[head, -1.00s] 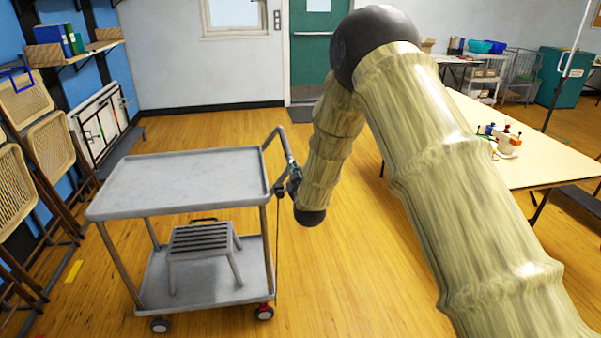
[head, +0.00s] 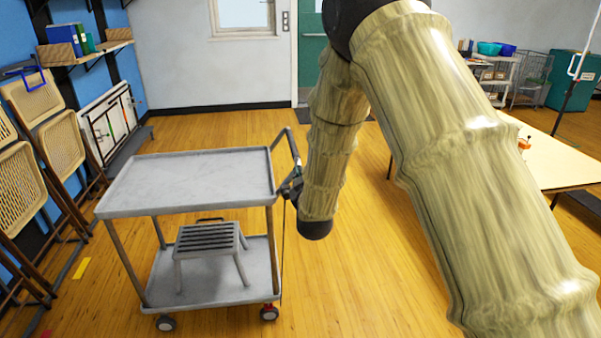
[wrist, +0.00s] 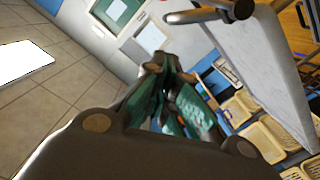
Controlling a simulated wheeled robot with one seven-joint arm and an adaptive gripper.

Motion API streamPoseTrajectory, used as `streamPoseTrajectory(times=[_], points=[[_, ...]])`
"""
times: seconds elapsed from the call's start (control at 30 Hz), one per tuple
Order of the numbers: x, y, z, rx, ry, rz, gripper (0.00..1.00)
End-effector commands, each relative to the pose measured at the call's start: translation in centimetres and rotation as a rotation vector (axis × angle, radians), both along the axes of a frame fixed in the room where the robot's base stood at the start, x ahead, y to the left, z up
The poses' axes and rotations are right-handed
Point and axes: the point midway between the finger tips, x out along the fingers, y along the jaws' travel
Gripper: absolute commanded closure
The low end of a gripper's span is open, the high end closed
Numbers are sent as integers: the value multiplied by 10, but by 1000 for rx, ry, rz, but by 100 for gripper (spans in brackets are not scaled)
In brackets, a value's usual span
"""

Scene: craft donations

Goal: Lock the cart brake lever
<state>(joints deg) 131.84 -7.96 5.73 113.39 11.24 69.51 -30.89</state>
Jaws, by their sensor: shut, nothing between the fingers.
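The grey utility cart (head: 190,178) stands upright at left centre in the head view. Its dark push handle (head: 283,140) rises at the right end, and a thin cable runs down from there to a red-marked wheel (head: 269,312). My gripper (head: 292,188) is beside the lower part of the handle, partly hidden by my arm. The brake lever cannot be told apart from the gripper there. In the wrist view my gripper (wrist: 168,72) is shut and empty, below and left of a dark bar with a rounded end (wrist: 205,14). Whether it touches the cart is unclear.
A slatted step stool (head: 208,238) stands on the cart's lower shelf. Folded chairs (head: 60,145) lean along the left wall. A pale table (head: 560,160) is at the right, partly behind my arm. The wooden floor behind the cart is clear.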

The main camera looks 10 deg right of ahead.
Motion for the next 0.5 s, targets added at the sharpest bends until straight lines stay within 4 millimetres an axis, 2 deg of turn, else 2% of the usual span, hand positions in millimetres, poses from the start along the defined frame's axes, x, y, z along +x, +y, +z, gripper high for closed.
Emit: streamPoseTrajectory(times=[0.2, 0.5], points=[[-24, 0, 1, 1, 0, -1, 100], [-30, 0, 2, 1, 0, -1, 100]])
